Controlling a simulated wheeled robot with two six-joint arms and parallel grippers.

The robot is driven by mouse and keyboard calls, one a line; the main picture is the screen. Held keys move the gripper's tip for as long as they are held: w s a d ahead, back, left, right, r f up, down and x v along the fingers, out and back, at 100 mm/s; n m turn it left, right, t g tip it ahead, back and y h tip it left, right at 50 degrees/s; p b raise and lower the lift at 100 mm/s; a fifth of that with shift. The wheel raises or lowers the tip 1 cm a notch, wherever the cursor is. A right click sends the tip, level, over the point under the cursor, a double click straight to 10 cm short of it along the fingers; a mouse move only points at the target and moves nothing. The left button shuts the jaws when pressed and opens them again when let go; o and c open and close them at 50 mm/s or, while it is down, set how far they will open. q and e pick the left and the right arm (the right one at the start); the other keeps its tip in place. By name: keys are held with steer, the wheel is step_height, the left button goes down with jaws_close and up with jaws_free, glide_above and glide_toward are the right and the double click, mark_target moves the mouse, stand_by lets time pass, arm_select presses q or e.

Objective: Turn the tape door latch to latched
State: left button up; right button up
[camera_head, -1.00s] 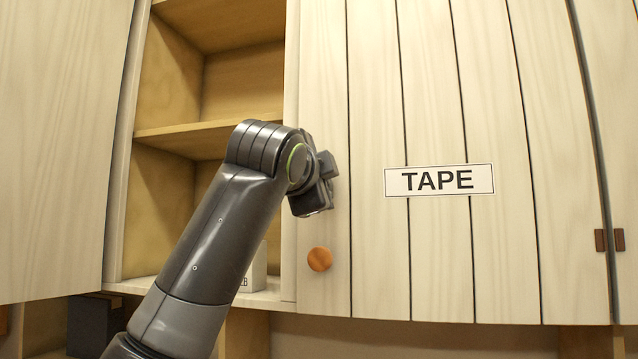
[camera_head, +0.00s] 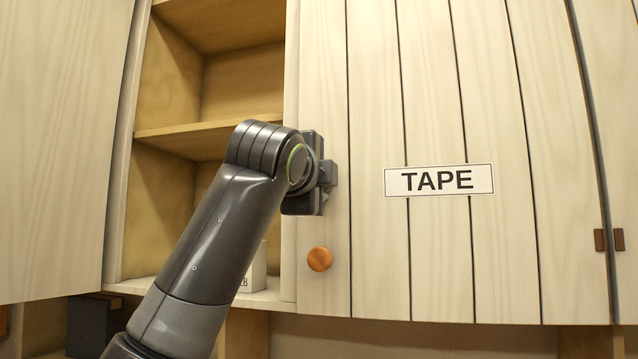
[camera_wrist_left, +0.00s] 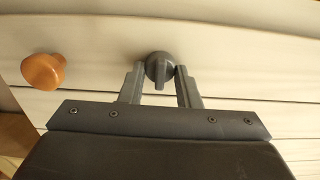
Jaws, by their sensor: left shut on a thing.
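The pale plank tape door (camera_head: 430,260) bears a white TAPE label (camera_head: 439,180) and looks shut. My left gripper (camera_head: 328,173) is at the door's left edge, above the round orange knob (camera_head: 319,259). In the left wrist view, its two fingers (camera_wrist_left: 159,72) are shut on the dark grey latch (camera_wrist_left: 159,70), one finger on each side. The latch's grip bar points down in that picture, between the fingers. The orange knob (camera_wrist_left: 43,71) shows to the left there. In the head view my gripper hides the latch. My right gripper is not in view.
An open wooden shelf unit (camera_head: 210,132) stands left of the door, with a small white box (camera_head: 257,270) on its bottom shelf. Another pale door (camera_head: 62,140) is at far left. Brown hinges (camera_head: 609,240) are at the tape door's right edge.

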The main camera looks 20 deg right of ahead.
arm_select(q)
steer(key=o, duration=1)
steer(key=shift+c, duration=0.2)
steer(key=b+v, duration=0.9)
steer(key=v, duration=0.8)
steer(key=shift+s+a, duration=0.1)
steer(key=shift+a, duration=0.05)
